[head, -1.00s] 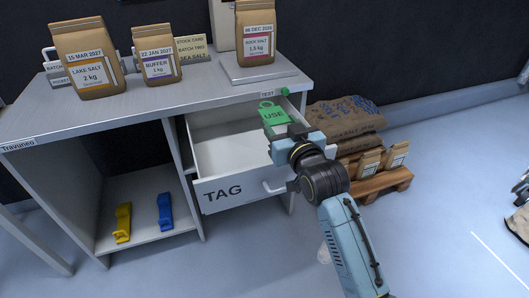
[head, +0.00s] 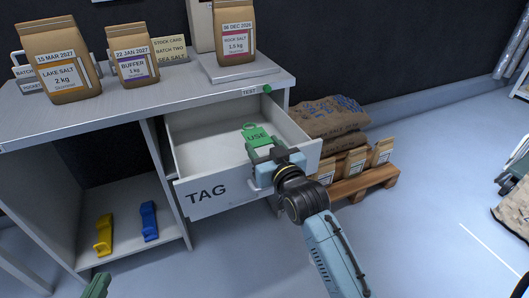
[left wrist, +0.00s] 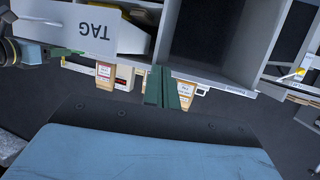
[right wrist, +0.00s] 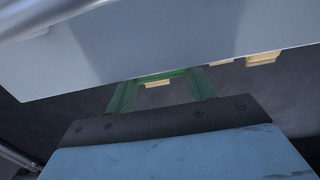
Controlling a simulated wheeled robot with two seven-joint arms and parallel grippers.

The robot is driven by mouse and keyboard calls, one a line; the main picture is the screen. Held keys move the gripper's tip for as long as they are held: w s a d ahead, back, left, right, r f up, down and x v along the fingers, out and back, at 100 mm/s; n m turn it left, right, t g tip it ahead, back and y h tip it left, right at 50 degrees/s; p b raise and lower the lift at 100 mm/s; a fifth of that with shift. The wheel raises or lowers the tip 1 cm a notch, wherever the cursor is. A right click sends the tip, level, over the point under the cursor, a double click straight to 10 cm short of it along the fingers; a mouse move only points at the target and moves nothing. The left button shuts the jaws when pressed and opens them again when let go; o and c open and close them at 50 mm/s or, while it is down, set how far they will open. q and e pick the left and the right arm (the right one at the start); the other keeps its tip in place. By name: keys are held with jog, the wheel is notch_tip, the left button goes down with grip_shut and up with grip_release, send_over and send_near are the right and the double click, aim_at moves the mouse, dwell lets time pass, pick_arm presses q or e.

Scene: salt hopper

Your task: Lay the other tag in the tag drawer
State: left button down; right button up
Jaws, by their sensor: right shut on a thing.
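The tag drawer (head: 207,194), lettered TAG, is pulled open below the bench top. Its visible white floor looks bare; the part behind the tag and gripper is hidden. My right gripper (head: 264,156) is at the drawer's front right, shut on a green tag (head: 257,136) marked USE. The tag appears over the drawer opening; its height above the floor is hard to tell. In the right wrist view the tag (right wrist: 160,75) spans between the fingers. My left gripper (left wrist: 161,88) is empty with its fingers together; only a green part shows at the head view's bottom left.
Salt and buffer bags (head: 60,62) and a scale (head: 238,68) stand on the bench. A yellow clip (head: 104,235) and a blue clip (head: 149,221) lie on the lower shelf. Sacks (head: 325,118) and a pallet (head: 362,182) are right of the drawer.

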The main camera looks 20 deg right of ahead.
pick_arm(q)
jog(key=shift+w+d+r+t, duration=0.1)
jog(key=shift+d+r+t, duration=0.05)
jog(key=shift+r+t, duration=0.15)
jog(key=shift+w+d+r+t, duration=0.1)
jog(key=shift+r+t, duration=0.1)
jog(key=shift+r, duration=0.15)
pick_arm(e)
jog(key=shift+f, duration=0.3)
jog(key=shift+f, duration=0.15)
